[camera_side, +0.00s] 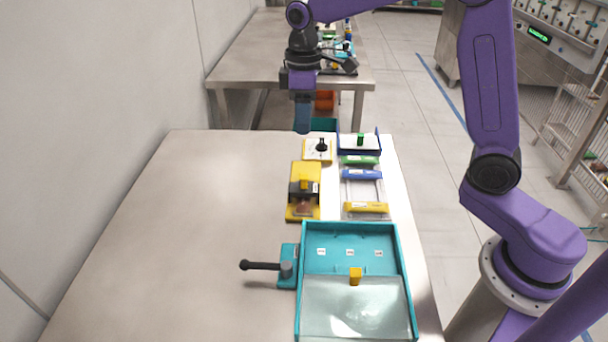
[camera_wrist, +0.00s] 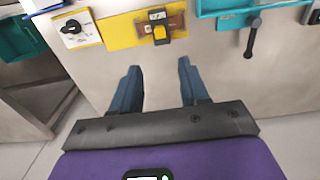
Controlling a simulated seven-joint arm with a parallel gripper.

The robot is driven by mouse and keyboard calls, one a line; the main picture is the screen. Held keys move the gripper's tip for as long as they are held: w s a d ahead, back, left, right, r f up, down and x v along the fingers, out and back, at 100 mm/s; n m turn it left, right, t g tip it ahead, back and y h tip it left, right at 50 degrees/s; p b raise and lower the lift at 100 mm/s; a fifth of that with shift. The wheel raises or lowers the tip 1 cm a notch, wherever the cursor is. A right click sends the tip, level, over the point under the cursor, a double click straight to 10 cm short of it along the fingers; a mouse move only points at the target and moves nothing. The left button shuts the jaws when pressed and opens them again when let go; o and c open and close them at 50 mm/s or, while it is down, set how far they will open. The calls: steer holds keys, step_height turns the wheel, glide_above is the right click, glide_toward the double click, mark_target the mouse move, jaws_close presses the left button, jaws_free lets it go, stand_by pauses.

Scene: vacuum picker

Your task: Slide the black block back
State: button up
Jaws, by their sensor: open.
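A small black block (camera_side: 306,194) with a yellow knob sits on a yellow base (camera_side: 293,215) in the middle of the table in the side view. A reddish-brown recess shows in the base beside the block. In the wrist view the black block (camera_wrist: 157,15) and its yellow knob are at the top centre, on the yellow base (camera_wrist: 120,32). My gripper (camera_side: 302,130) hangs above the far end of the table, beyond the block and apart from it. In the wrist view my gripper (camera_wrist: 158,63) has its two blue fingers spread with nothing between them.
A yellow-and-white plate with a black dial (camera_side: 320,146) lies behind the yellow base. To the right is a rack with green, blue and yellow bars (camera_side: 365,207). A teal tray (camera_side: 398,240) and a black lever (camera_side: 262,265) are nearer. The table's left side is clear.

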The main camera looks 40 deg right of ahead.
mark_target(304, 177)
step_height(304, 177, down, 16)
steer(key=shift+f, duration=0.1)
stand_by(0.4)
steer(key=shift+d, duration=0.1)
jaws_close()
